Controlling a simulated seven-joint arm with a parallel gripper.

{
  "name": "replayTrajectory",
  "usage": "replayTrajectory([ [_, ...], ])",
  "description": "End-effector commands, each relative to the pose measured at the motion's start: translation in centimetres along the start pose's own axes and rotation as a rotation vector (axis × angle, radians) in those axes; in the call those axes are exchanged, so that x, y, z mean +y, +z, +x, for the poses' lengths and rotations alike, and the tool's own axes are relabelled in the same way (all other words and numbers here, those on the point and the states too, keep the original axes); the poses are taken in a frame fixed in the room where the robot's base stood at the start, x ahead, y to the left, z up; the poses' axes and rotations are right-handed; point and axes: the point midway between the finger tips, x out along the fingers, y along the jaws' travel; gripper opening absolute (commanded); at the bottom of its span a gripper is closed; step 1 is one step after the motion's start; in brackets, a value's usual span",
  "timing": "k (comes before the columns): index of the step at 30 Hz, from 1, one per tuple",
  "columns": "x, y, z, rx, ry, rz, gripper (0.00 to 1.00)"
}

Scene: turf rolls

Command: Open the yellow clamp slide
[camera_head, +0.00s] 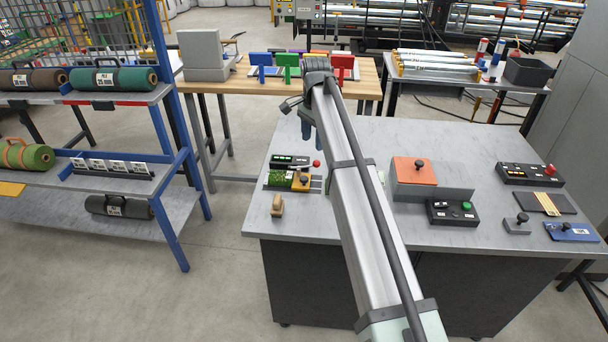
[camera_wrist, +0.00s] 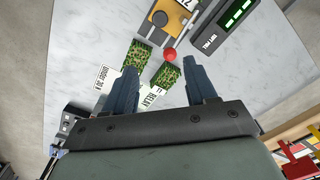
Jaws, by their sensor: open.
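The yellow clamp slide (camera_head: 301,184) is a small yellow block with a dark round knob on top, at the left of the grey bench. In the wrist view the slide (camera_wrist: 166,30) sits on a grey base at the top, beyond my fingertips.
A dark box with green displays (camera_wrist: 235,15) stands beside the slide. An orange-topped grey block (camera_head: 412,170) and a control box with a green button (camera_head: 453,212) stand to the right of my arm.

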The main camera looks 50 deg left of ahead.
Motion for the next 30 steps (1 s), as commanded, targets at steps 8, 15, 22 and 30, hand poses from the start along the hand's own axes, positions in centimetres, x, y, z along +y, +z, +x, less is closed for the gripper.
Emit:
replayTrajectory([
  [8,-0.8,2.9,0.2,-0.002,0.021,-0.020,0.56],
  [15,-0.7,2.9,3.4,-0.003,0.021,-0.020,0.56],
  [22,-0.6,2.9,7.4,-0.003,0.021,-0.020,0.56],
  [30,-0.5,2.9,11.5,-0.003,0.020,-0.019,0.56],
])
